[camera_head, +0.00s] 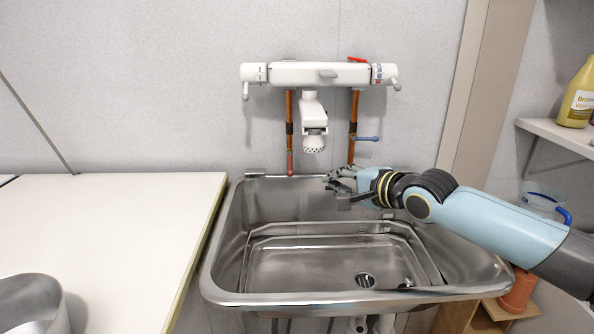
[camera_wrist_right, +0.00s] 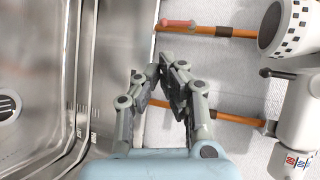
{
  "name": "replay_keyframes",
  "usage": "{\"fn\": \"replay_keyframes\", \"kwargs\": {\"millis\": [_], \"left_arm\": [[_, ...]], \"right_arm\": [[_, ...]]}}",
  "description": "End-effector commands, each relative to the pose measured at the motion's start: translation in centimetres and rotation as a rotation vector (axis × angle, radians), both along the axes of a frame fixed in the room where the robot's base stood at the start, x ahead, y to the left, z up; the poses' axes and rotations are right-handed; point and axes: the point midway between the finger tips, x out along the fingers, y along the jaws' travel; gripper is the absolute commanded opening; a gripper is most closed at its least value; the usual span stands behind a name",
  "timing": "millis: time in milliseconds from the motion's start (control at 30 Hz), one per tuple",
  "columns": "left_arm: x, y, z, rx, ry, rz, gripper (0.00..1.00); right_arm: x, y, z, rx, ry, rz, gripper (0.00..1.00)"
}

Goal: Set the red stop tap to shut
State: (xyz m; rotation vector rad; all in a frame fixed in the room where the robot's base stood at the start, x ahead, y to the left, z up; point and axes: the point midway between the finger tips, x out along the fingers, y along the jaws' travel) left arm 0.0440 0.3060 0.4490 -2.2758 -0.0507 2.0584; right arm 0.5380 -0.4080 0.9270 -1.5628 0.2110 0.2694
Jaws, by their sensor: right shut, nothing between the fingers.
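The red stop tap (camera_head: 290,163) is low on the left copper pipe, just above the sink's back rim. Its red lever lies along the pipe, and it also shows at the top of the right wrist view (camera_wrist_right: 178,23). My right gripper (camera_head: 328,183) is over the back of the basin, to the right of the red tap and apart from it. In the right wrist view its fingers (camera_wrist_right: 160,65) are together with nothing between them. My left gripper is not in view.
A blue lever (camera_head: 367,138) sticks out sideways from the right copper pipe (camera_head: 353,115). A white mixer (camera_head: 320,74) with a hanging spray head (camera_head: 314,143) is above the steel sink (camera_head: 225,258). A white counter (camera_head: 120,235) is at left.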

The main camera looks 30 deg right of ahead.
Motion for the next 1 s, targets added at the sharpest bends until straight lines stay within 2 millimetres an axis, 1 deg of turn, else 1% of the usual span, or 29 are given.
{"fn": "replay_keyframes", "kwargs": {"millis": [33,100,200,233,367,433,533,600,700,1000], "left_arm": [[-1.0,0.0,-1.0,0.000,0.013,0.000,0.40],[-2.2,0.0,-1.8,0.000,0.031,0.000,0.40],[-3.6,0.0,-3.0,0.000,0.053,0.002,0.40],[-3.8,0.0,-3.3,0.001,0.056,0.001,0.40],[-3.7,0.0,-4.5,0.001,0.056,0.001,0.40],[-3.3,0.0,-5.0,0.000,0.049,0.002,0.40],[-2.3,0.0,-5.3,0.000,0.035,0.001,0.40],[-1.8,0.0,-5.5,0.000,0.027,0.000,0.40],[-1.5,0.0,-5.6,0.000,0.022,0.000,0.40],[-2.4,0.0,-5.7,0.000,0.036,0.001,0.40]], "right_arm": [[0.8,0.1,-0.6,0.003,-0.003,-0.001,0.00],[2.1,0.1,-1.1,0.004,-0.003,-0.001,0.00],[4.2,0.3,-1.8,0.006,-0.004,0.000,0.00],[4.9,0.2,-2.0,0.005,-0.003,-0.002,0.00],[7.5,0.3,-2.7,0.004,-0.003,0.000,0.00],[8.8,0.5,-3.1,0.004,-0.002,0.001,0.00],[10.4,0.5,-2.8,0.004,-0.003,0.001,0.00],[11.2,0.5,-2.8,0.002,-0.002,0.000,0.00],[12.0,0.5,-2.7,0.000,-0.001,0.001,0.00],[12.4,0.5,-2.6,0.000,0.000,0.002,0.00]]}}
